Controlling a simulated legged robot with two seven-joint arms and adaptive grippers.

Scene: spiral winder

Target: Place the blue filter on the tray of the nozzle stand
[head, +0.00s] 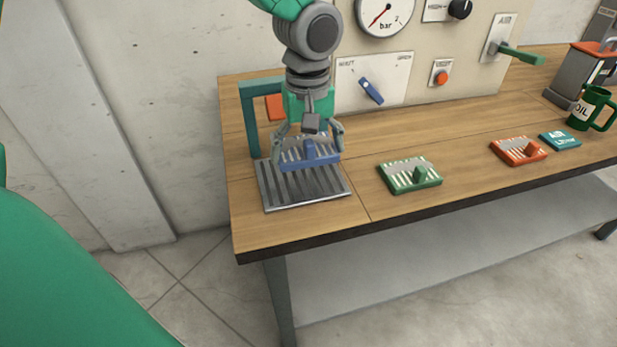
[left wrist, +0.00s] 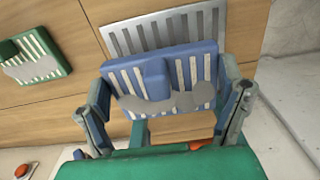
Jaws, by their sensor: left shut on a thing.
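The blue filter (head: 310,158), a slotted slab with a raised block, is held between the two fingers of my left gripper (head: 309,140). It is over the back part of the grey ribbed tray (head: 302,201) of the teal nozzle stand (head: 249,118). In the left wrist view the filter (left wrist: 192,71) spans between my left gripper's fingers, with the tray (left wrist: 126,40) behind it. I cannot tell whether the filter touches the tray. The gripper hides part of the stand. My right gripper is not in view.
A panel with a blue lever (head: 371,90) stands behind. The tray's front part is bare.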

